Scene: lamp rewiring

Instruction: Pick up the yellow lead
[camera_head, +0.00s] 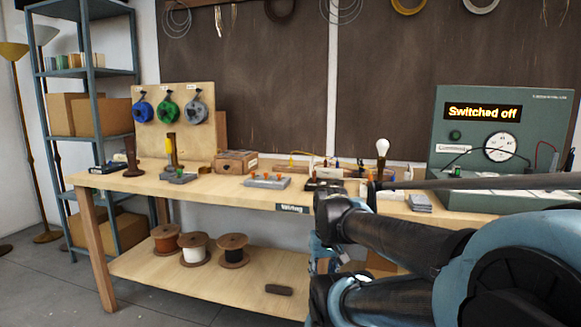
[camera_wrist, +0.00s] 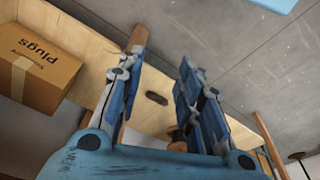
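A thin yellow lead (camera_head: 298,153) appears to arch above the back of the workbench (camera_head: 225,183), near its middle; it is small, and its ends are hard to make out. My gripper (camera_wrist: 158,72) is open and empty in the wrist view, its two blue fingers well apart. It points down in front of the bench, over the lower shelf (camera_wrist: 95,58), away from the yellow lead. In the head view my arm hides most of the gripper and part of the bench's right side. The wrist view does not show the lead.
Grey terminal blocks (camera_head: 267,182), a wooden box (camera_head: 236,161) and a bulb (camera_head: 382,147) stand on the bench. A test panel (camera_head: 500,135) reads "Switched off". Below are spools (camera_head: 195,250), a dark block (camera_wrist: 156,98) and a "Plugs" box (camera_wrist: 38,62).

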